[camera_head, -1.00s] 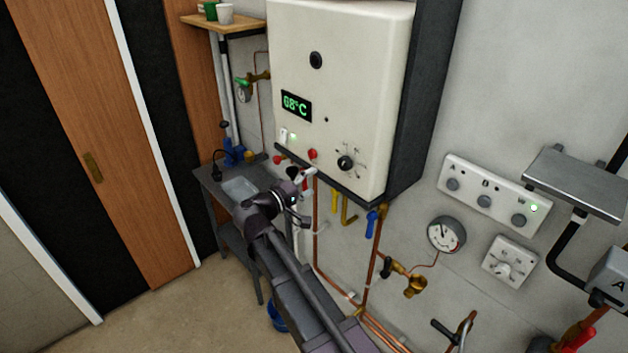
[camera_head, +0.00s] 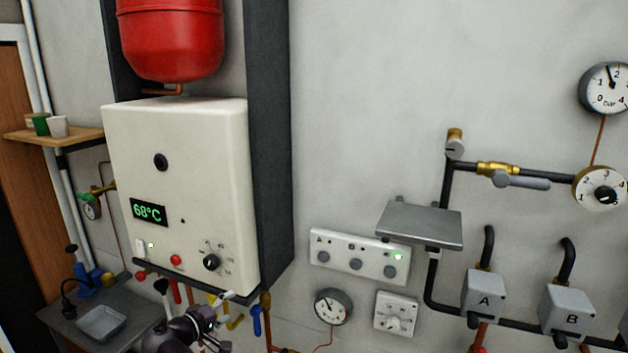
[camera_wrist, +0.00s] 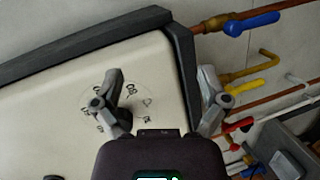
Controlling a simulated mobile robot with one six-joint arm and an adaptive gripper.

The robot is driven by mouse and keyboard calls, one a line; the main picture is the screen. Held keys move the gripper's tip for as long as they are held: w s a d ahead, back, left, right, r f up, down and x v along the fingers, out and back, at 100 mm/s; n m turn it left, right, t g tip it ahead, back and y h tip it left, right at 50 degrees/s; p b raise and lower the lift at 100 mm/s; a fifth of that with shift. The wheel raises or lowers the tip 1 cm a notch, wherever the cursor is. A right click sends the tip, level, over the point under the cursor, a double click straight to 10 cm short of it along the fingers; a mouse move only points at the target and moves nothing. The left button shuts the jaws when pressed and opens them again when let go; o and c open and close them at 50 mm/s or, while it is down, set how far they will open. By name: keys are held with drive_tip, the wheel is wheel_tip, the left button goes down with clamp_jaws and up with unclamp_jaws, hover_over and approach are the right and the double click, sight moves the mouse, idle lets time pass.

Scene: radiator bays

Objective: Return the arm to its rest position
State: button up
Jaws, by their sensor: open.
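My gripper (camera_wrist: 158,88) is open and empty in the wrist view, its two grey fingers spread apart. The left finger overlaps the dial markings on the cream boiler (camera_wrist: 60,110); the right finger is just past the boiler's dark edge. In the head view my gripper (camera_head: 222,318) is at the bottom, in front of the lower part of the boiler (camera_head: 185,185). Part of my arm shows there; the rest is cut off below the frame.
A blue-handled valve (camera_wrist: 252,22) and yellow-handled valve (camera_wrist: 246,87) are close to the right finger. A small bench (camera_head: 65,318) with a tray (camera_head: 101,321) stands at left. A metal shelf (camera_head: 420,225), switch panel (camera_head: 360,256) and gauge (camera_head: 333,306) are on the right wall.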

drive_tip(key=d+f+m+g+y+b, duration=0.1)
drive_tip(key=d+f+m+g+b, duration=0.6)
drive_tip(key=d+f, duration=1.5)
drive_tip(key=s+d+f+m+g+y+b, duration=0.1)
drive_tip(key=s+d+f+g+y+b, duration=0.2)
drive_tip(key=d+f+b, duration=0.3)
drive_tip(key=s+d+f+m+g+y+b, duration=0.1)
drive_tip(key=s+d+f+g+y+b, duration=0.2)
drive_tip(key=s+d+f+b, duration=0.3)
drive_tip(key=shift+s+d+f+m+y+b, duration=0.3)
drive_tip(key=shift+d+f+y+b, duration=0.5)
drive_tip(key=shift+d, duration=1.6)
drive_tip(key=shift+f, duration=0.15)
